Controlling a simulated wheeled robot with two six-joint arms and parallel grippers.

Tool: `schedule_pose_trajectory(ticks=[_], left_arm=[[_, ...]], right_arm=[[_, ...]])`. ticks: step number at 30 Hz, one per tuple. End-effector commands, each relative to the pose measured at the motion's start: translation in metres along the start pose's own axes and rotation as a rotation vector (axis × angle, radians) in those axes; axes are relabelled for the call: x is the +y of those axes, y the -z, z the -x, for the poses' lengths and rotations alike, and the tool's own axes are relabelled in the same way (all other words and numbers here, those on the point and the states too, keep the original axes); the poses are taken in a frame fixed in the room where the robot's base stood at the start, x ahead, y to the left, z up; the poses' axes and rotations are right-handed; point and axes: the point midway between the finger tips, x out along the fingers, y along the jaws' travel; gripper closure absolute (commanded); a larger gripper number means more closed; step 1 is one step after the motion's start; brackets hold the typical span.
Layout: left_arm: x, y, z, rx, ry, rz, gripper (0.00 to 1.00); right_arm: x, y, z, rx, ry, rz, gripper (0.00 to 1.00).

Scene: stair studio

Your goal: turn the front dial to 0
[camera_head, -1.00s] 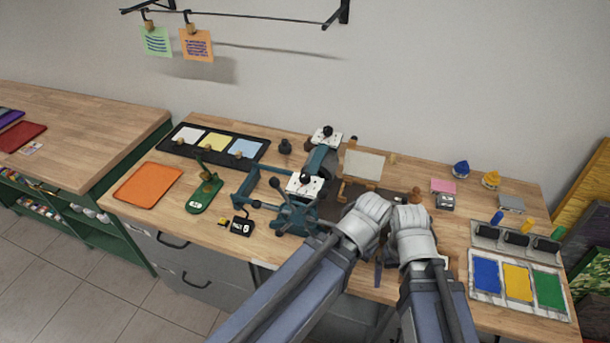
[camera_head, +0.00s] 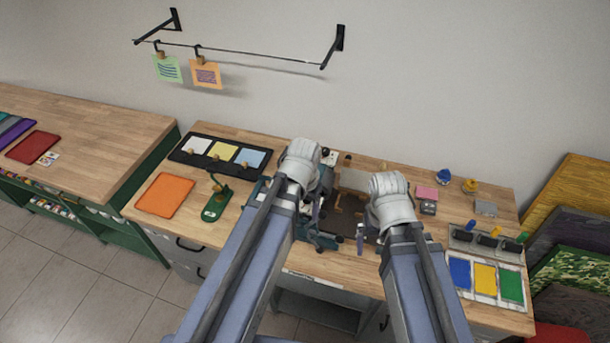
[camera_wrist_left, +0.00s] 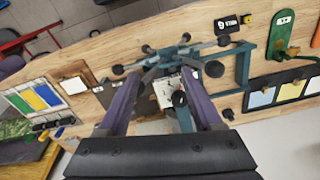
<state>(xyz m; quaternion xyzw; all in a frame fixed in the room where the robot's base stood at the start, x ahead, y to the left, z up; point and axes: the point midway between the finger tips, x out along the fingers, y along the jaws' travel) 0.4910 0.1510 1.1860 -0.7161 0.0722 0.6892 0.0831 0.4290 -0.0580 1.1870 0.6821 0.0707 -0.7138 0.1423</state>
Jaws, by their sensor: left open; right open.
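The teal press (camera_wrist_left: 180,62) stands near the table's front edge in the left wrist view, where the picture is turned around. A white dial plate (camera_wrist_left: 163,94) with a black knob (camera_wrist_left: 180,99) lies on it, seen between the fingers; I take it for the front dial. Its marks and setting are too small to read. My left gripper (camera_wrist_left: 162,86) is open above the press, fingers either side of the plate and apart from the knob. In the head view my left arm hides most of the press. My right gripper (camera_head: 362,234) is open and empty, right of the press.
A small black block with white marks (camera_wrist_left: 226,22) and a green stand (camera_head: 215,203) are beside the press. An orange sheet (camera_head: 164,195) lies left. A paint tray (camera_head: 486,298) lies right. Several small items sit along the back; the table's front edge is close.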

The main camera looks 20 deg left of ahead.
Motion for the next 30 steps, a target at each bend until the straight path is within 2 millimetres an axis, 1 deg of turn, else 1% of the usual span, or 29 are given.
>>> schedule_pose_trajectory(ticks=[1,3,5,9,15,18,21,24,30], left_arm=[[-0.009,0.009,0.024,0.003,-0.004,-0.041,0.33],[-0.019,0.019,0.034,0.002,-0.008,-0.153,0.33],[-0.023,0.026,0.035,-0.002,-0.012,-0.258,0.33],[-0.028,0.042,0.035,-0.014,-0.022,-0.529,0.33],[-0.032,0.066,0.033,-0.034,-0.046,-0.957,0.33],[-0.033,0.075,0.033,-0.040,-0.060,-1.130,0.33],[-0.034,0.080,0.033,-0.043,-0.069,-1.248,0.33],[-0.034,0.082,0.033,-0.044,-0.075,-1.313,0.33],[-0.034,0.082,0.032,-0.044,-0.077,-1.337,0.33]], right_arm=[[0.002,-0.002,0.024,0.000,0.000,-0.002,0.00],[0.003,-0.002,0.034,-0.001,0.001,-0.004,0.00],[0.003,-0.002,0.036,-0.001,0.001,-0.005,0.00],[0.003,-0.002,0.037,-0.001,0.001,-0.006,0.00],[0.003,-0.002,0.036,-0.001,0.001,-0.006,0.00],[0.003,-0.002,0.036,-0.001,0.001,-0.006,0.00],[0.003,-0.002,0.036,-0.001,0.001,-0.005,0.00],[0.003,-0.002,0.036,-0.001,0.001,-0.005,0.00],[0.003,-0.002,0.036,-0.001,0.001,-0.005,0.00]])
